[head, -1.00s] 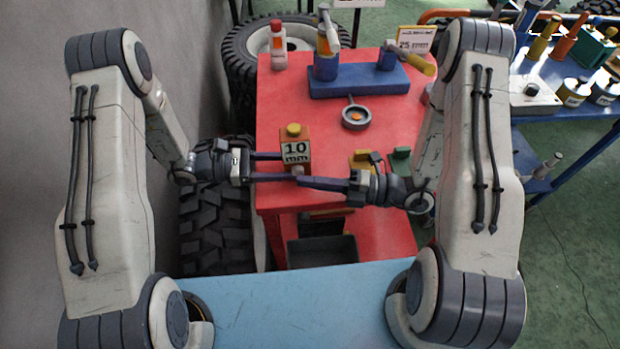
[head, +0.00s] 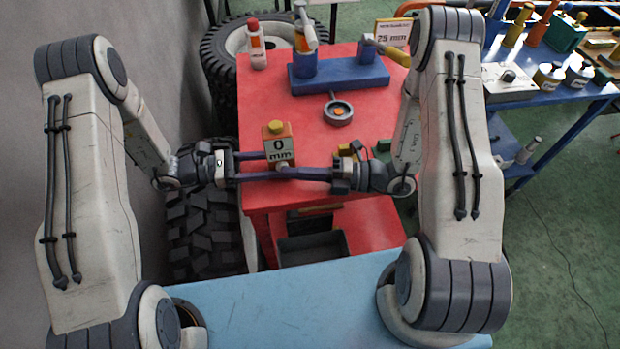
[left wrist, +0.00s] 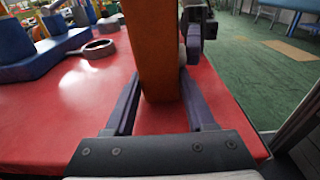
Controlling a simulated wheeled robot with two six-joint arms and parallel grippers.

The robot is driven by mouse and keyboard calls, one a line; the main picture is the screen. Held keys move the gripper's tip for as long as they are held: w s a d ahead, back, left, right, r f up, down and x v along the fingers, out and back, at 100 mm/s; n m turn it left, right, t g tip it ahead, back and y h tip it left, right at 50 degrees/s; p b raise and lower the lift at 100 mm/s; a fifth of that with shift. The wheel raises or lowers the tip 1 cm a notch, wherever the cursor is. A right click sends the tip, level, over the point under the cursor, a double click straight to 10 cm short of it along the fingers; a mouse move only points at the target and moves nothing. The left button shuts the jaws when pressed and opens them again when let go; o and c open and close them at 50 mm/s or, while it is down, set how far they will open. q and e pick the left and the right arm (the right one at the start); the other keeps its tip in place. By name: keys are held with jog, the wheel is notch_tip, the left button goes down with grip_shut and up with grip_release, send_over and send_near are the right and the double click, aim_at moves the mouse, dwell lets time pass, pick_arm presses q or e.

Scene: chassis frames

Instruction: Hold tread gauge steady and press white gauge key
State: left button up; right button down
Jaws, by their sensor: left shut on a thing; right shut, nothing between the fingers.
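The tread gauge (head: 280,136) is an upright orange block with a yellow top knob and a display reading "0 mm". It stands at the red bench's near left part. My left gripper (head: 270,163) is shut on it from the left; the left wrist view shows the orange gauge (left wrist: 152,50) between both fingers. The white gauge key (head: 283,167) sits low on the gauge's near face, partly hidden. My right gripper (head: 287,172) is shut and empty, its tip at the key. Whether it touches or presses the key I cannot tell.
The red bench (head: 230,100) holds a blue stand (head: 340,76), a grey ring-shaped tool (head: 338,112), and a red-capped bottle (head: 256,48). Yellow and green blocks (head: 382,148) lie behind my right gripper. Tyres stand left; a blue trolley (head: 520,97) is right.

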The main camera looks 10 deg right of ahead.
pick_arm(q)
jog(key=shift+s, duration=0.2)
pick_arm(e)
jog(key=s, duration=0.4)
jog(key=shift+d, duration=0.25)
pick_arm(q)
jog(key=shift+w, duration=0.1)
pick_arm(e)
jog(key=v, duration=0.9)
jog(key=shift+d, duration=0.25)
pick_arm(q)
jog(key=o, duration=1.1)
jog(key=shift+c, duration=0.2)
